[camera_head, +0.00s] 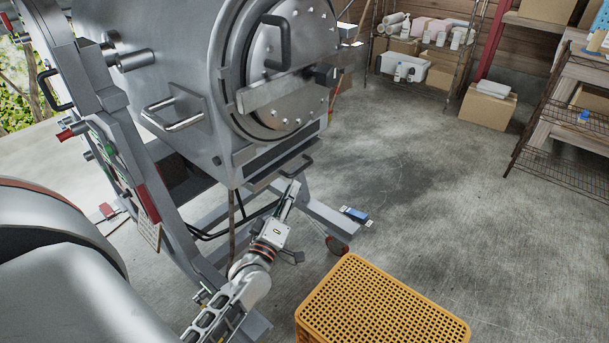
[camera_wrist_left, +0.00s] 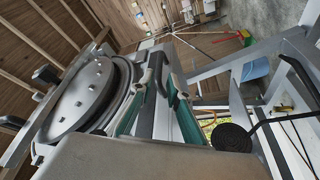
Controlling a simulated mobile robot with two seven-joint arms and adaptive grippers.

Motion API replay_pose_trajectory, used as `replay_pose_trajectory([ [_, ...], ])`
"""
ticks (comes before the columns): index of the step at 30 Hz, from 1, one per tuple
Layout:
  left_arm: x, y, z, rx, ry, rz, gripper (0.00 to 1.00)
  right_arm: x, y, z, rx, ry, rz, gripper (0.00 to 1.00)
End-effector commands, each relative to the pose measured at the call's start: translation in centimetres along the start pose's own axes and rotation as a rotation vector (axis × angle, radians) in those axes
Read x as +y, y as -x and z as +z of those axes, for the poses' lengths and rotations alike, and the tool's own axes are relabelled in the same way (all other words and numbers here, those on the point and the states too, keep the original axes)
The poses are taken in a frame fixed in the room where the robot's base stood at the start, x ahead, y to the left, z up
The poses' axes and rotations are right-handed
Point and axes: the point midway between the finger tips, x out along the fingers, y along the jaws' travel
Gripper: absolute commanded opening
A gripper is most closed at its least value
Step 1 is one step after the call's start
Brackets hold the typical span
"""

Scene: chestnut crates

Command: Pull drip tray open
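The drip tray (camera_head: 268,176) is a dark, shallow metal drawer low on the front of the grey drum machine, below its round door. Its bar handle (camera_head: 299,166) sticks out at the front. My left gripper (camera_head: 294,186) is just below and close to that handle; whether they touch cannot be told. In the left wrist view the gripper (camera_wrist_left: 160,88) shows two teal-padded fingers with a gap between them. I cannot make out the handle between them. My right gripper is in neither view.
The round door (camera_head: 285,75) stands above the tray, with a side handle (camera_head: 172,112) to its left. A yellow crate (camera_head: 312,318) stands on the floor at the bottom. The floor to the right is clear up to the shelves.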

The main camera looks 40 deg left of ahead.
Motion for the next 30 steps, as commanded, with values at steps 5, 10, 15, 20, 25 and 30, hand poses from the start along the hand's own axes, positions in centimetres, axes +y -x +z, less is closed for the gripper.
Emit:
replay_pose_trajectory([
  [5,0.1,-2.0,-0.3,0.011,0.013,0.004,0.17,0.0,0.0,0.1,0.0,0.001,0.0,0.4],
  [10,0.1,-4.7,-0.3,0.01,0.011,0.004,0.17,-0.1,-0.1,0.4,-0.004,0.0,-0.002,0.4],
  [15,0.0,-6.8,-0.2,0.008,0.009,0.002,0.17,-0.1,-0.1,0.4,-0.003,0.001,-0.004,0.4],
  [20,0.0,-7.7,-0.3,0.008,0.009,0.001,0.17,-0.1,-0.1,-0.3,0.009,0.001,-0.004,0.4],
  [25,0.1,-7.8,-0.3,0.007,0.008,0.002,0.17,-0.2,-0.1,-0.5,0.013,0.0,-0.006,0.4],
  [30,0.1,-7.8,-0.3,0.007,0.008,0.002,0.01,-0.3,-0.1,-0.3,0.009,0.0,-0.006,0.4],
])
